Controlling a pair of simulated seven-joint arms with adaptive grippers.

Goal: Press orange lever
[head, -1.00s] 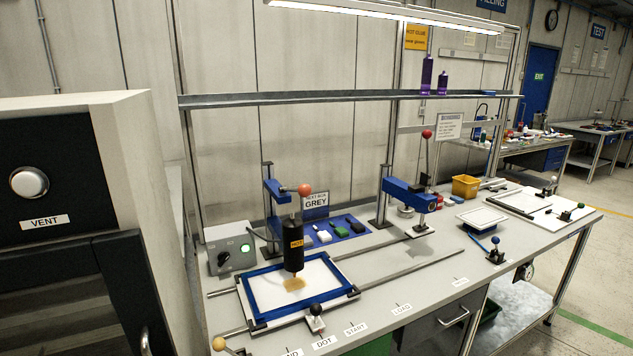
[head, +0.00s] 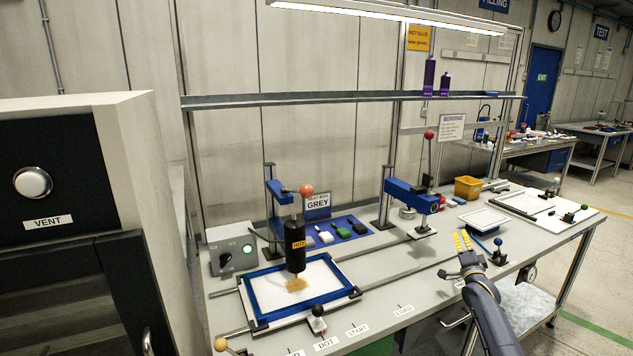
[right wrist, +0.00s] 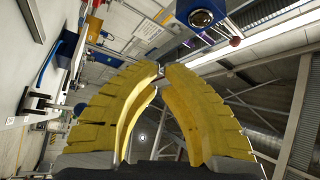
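The orange ball knob (head: 306,191) of the lever sits at the top of the black hot-glue dispenser (head: 295,243), on its blue stand. The dispenser's tip is over a tan patch on the blue-framed plate (head: 258,314). My right gripper (head: 461,240) is at the front right of the bench, well right of the orange knob and apart from it. In the right wrist view its yellow fingers (right wrist: 162,74) curve together at the tips, with nothing held between them. My left gripper is not in view.
A blue press (head: 405,196) with a red-knobbed lever (head: 429,135) stands between my right gripper and the dispenser. A blue-knobbed lever (head: 498,241) is close beside my gripper. A black-knobbed lever (head: 317,310) stands before the plate. A shelf (head: 300,99) spans above the bench.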

